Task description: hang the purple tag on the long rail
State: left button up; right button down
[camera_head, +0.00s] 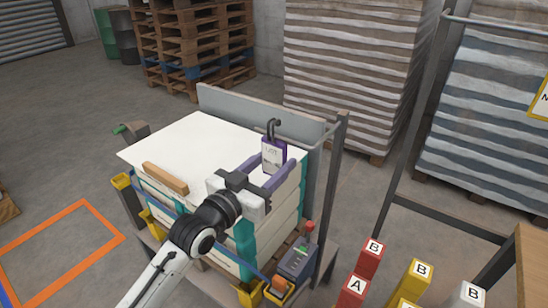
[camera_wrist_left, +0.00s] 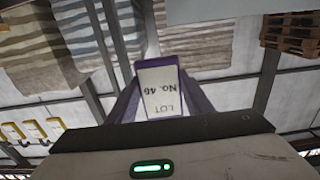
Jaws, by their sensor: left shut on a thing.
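My left gripper (camera_head: 277,166) has purple fingers and is shut on the purple tag (camera_head: 273,152). The tag is upright, with a white label and a dark hook at its top. A thin grey rail (camera_head: 304,141) runs by the grey back panel, behind the tag. I cannot tell whether the hook touches it. My right gripper is not in view.
A white-topped stack (camera_head: 190,145) with a wooden block (camera_head: 165,178) lies left of the gripper. A dark upright post (camera_head: 334,180) stands to the right. A small control box (camera_head: 298,258) and red and yellow lettered blocks (camera_head: 370,258) are at the lower right.

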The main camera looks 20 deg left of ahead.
pick_arm(q)
jog(key=p+v, duration=0.2)
jog(key=v, duration=0.2)
jog(key=shift+s, duration=0.1)
jog(key=p, duration=0.1)
send_near(272, 164)
jog(key=shift+w+d, duration=0.1)
jog(key=shift+w, duration=0.15)
dwell(0.3)
jog(key=s+a+n+y, duration=0.1)
jog(key=s+n+y, duration=0.1)
jog(key=s, duration=0.5)
jog(key=s+a+n+t+y, duration=0.1)
jog(key=s+n+y, duration=0.1)
jog(key=s+y, duration=0.2)
jog(key=s, duration=0.2)
jog(key=shift+s+a, duration=0.4)
